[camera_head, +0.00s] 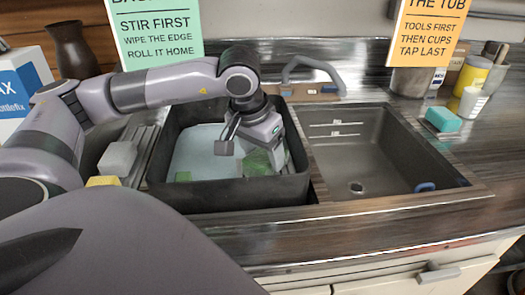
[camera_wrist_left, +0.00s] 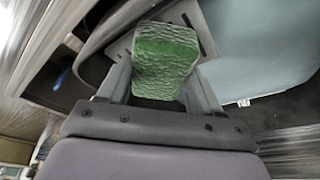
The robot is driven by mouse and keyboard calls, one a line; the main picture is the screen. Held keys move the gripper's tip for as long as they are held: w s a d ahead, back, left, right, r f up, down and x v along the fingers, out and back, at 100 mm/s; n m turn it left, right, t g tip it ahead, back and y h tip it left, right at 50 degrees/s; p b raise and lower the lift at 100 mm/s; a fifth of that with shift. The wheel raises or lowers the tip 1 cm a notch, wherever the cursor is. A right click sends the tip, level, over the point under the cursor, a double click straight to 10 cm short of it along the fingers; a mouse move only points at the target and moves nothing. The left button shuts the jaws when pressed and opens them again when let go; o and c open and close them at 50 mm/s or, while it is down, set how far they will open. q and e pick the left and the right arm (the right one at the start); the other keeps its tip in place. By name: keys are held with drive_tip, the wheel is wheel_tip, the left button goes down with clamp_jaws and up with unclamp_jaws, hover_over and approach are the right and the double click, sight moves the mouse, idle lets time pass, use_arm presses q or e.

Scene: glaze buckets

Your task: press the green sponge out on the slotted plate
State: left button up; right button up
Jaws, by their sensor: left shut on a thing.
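The green sponge (camera_wrist_left: 165,58) is held between the two fingers of my left gripper (camera_wrist_left: 164,85) in the left wrist view. In the head view the left gripper (camera_head: 262,158) reaches down into the right part of the black tub (camera_head: 232,195), and the sponge (camera_head: 257,163) shows partly behind it. In the wrist view a grey plate with dark slots (camera_wrist_left: 204,30) lies beneath and around the sponge. I cannot tell whether the sponge touches it. My right gripper is not in view.
The tub holds pale blue liquid (camera_head: 200,152). A small green patch (camera_head: 183,176) lies at its left. An empty sink (camera_head: 370,155) is to the right. A teal block (camera_head: 443,119) and several cups stand farther right. A whitish block (camera_head: 118,158) sits left.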

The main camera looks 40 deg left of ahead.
use_arm(q)
drive_tip(key=shift+s+f, duration=0.1)
drive_tip(key=shift+f, duration=0.35)
idle(0.6)
drive_tip(key=shift+f+b, duration=0.1)
drive_tip(key=shift+b, duration=0.55)
idle(1.1)
idle(0.5)
drive_tip(key=shift+r+p, duration=2.5)
drive_tip(key=shift+r, duration=1.15)
